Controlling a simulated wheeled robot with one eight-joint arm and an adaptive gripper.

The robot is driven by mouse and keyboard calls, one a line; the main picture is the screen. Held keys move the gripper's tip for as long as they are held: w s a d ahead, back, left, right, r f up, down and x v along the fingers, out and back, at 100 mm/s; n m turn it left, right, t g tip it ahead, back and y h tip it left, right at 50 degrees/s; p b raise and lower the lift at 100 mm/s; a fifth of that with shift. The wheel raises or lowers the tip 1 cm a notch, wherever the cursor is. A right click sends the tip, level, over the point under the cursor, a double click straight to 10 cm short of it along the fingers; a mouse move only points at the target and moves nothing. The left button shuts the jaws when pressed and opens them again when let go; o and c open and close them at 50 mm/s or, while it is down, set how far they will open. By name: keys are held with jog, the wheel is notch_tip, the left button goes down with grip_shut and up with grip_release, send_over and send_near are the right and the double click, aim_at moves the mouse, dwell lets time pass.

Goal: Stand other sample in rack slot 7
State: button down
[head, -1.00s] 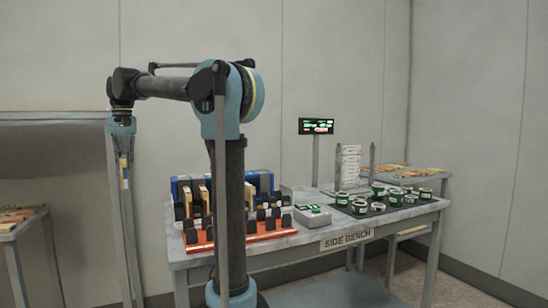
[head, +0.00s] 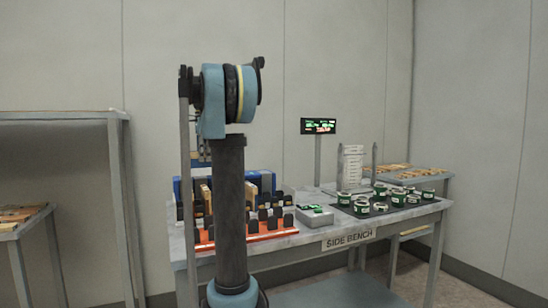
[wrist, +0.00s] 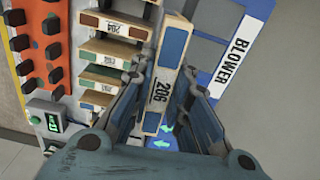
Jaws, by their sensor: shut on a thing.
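In the wrist view my gripper (wrist: 164,78) is shut on a pale wooden sample (wrist: 174,44) with blue patches and the label 206. The held sample hangs between the fingers, over the blue blower board, near several other labelled samples. Sample 204 (wrist: 112,27) and others stand in a row to its left. An orange rail (wrist: 38,60) with dark posts, possibly the rack, runs along the left; it also shows on the bench in the head view (head: 265,236). No slot numbers are readable. In the head view my arm hides the gripper and held sample.
The side bench (head: 300,243) also bears a grey device (head: 315,216), green-labelled tins (head: 362,206) and a stack of white pieces (head: 352,170). A small device with a green display (wrist: 45,122) lies near the orange rail. A lit screen (head: 318,126) stands behind.

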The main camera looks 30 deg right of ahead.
jog(key=s+d+m, duration=0.3)
jog(key=d+m, duration=0.3)
jog(key=d, duration=0.4)
jog(key=s+d+m, duration=0.3)
jog(key=d+m, duration=0.3)
jog(key=d, duration=0.3)
jog(key=s+d+m, duration=0.4)
jog(key=d+m, duration=0.3)
jog(key=d, duration=0.3)
notch_tip(320, 180, down, 8)
jog(key=shift+w+a+r, duration=0.2)
jog(key=shift+w+a, duration=0.05)
jog(key=shift+a, duration=0.05)
jog(key=shift+f, duration=0.5)
jog(key=shift+f, duration=0.95)
jog(key=shift+f, duration=0.25)
jog(key=shift+f, duration=1.05)
jog(key=c, duration=1.4)
grip_release()
jog(key=shift+c, duration=0.2)
